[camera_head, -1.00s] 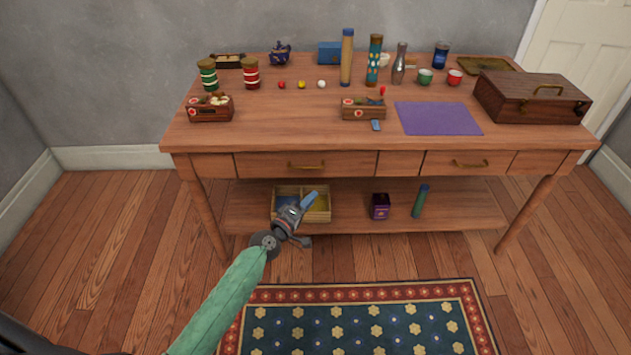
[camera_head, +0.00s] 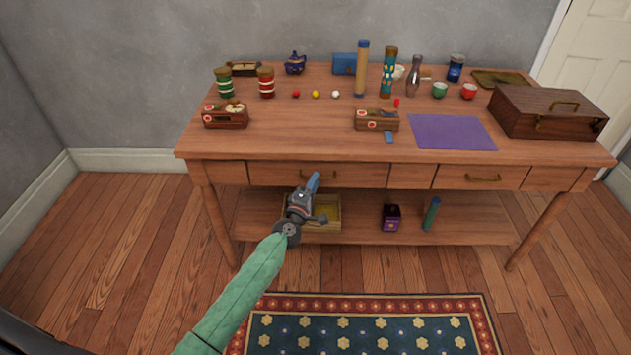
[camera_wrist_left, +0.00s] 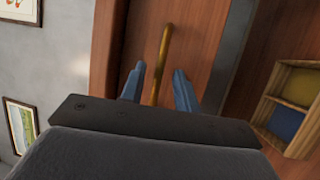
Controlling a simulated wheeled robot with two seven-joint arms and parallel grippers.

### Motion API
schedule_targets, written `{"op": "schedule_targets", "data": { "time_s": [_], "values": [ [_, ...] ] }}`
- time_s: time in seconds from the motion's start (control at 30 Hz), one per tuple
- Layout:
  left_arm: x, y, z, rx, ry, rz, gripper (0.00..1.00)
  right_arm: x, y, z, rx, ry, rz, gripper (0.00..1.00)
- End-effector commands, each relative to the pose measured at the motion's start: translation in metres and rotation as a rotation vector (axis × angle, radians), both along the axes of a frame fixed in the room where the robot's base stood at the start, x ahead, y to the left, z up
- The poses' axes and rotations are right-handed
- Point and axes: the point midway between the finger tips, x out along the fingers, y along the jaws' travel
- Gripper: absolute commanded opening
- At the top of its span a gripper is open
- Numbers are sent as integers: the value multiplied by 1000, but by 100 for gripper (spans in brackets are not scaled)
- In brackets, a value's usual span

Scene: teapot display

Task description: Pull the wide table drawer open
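The wide drawer (camera_head: 360,175) is in the front of the wooden table, left of centre, and looks closed. My left gripper (camera_head: 314,180) is in front of the drawer. In the left wrist view its two blue fingers (camera_wrist_left: 158,84) are apart, with the handle seen in the gap between them. I cannot tell whether either finger touches the handle. My right gripper is not in view.
A narrower drawer (camera_head: 480,177) with its own brass handle is on the right. On the lower shelf stand a divided wooden box (camera_head: 326,213), a purple box (camera_head: 391,217) and a green cylinder (camera_head: 431,214). A patterned rug (camera_head: 370,332) lies on the floor in front.

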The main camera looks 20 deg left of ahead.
Motion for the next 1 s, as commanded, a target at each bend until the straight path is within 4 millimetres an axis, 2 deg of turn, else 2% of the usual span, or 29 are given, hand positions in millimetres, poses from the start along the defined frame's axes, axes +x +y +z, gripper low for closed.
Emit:
{"op": "schedule_targets", "data": {
  "time_s": [0.13,0.43,0.47,0.6,0.63,1.0],
  "values": [
    [9,-1,2,0,0,0,31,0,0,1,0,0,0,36],
    [10,-1,2,1,0,0,31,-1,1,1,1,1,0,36],
    [10,-1,2,0,0,0,30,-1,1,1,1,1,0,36],
    [10,-1,2,1,0,0,2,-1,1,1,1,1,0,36],
    [10,-1,2,1,0,0,0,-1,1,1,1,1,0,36],
    [4,-3,2,0,1,0,0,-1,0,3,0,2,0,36]
  ]
}}
